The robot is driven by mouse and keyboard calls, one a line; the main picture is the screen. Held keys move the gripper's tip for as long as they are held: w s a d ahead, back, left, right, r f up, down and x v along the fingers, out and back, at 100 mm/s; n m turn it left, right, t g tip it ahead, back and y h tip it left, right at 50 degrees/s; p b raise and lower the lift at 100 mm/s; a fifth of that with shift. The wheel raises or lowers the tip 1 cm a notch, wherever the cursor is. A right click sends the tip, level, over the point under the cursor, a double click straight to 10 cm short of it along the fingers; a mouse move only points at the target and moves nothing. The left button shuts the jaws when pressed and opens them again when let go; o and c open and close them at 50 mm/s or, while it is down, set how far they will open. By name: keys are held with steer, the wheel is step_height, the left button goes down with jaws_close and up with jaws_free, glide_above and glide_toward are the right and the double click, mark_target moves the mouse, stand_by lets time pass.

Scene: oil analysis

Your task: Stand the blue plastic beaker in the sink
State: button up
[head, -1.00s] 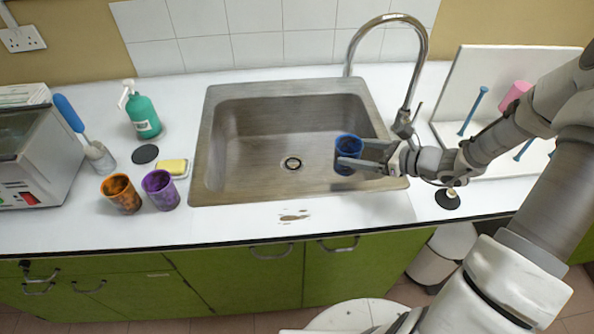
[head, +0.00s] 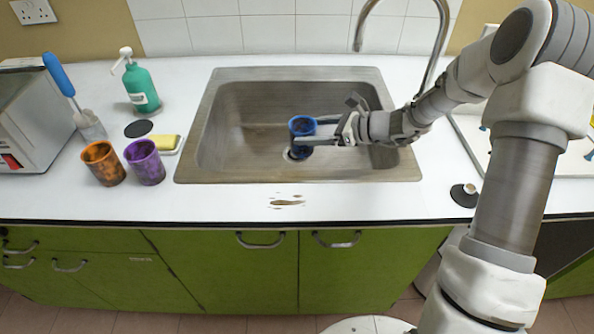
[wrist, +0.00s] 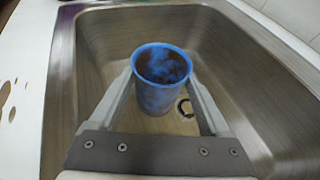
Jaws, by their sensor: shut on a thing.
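The blue beaker (head: 301,136) is upright over the middle of the sink (head: 232,160), with dark stains inside. My gripper (head: 318,131) reaches in from the right and is shut on the beaker, one finger on each side. In the wrist view the beaker (wrist: 160,84) sits between the two fingers (wrist: 163,98), with the sink floor and part of the drain ring visible beyond it. I cannot tell whether its base touches the sink floor.
An orange beaker (head: 103,164) and a purple beaker (head: 145,162) stand on the counter left of the sink. A sponge (head: 165,143), a green pump bottle (head: 140,86) and a brush in a holder (head: 88,122) are near them. The tap (head: 440,45) rises behind the sink on the right.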

steer(key=w+a+f+n+g+b, duration=0.25)
steer(key=a+b, duration=0.45)
steer(key=a, duration=0.6)
steer(key=shift+m+y, duration=0.25)
steer(key=shift+y, duration=0.15)
steer(key=f+b, duration=0.1)
steer(key=f, duration=0.2)
steer(key=f+b, duration=0.1)
steer(key=f, duration=0.3)
steer(key=s+f, duration=0.1)
steer(key=f, duration=0.2)
steer(key=shift+a+f+b, duration=0.1)
steer(key=shift+f+b, duration=0.1)
steer(key=shift+b, duration=0.2)
steer(key=shift+f, duration=0.15)
steer(key=o, duration=1.3)
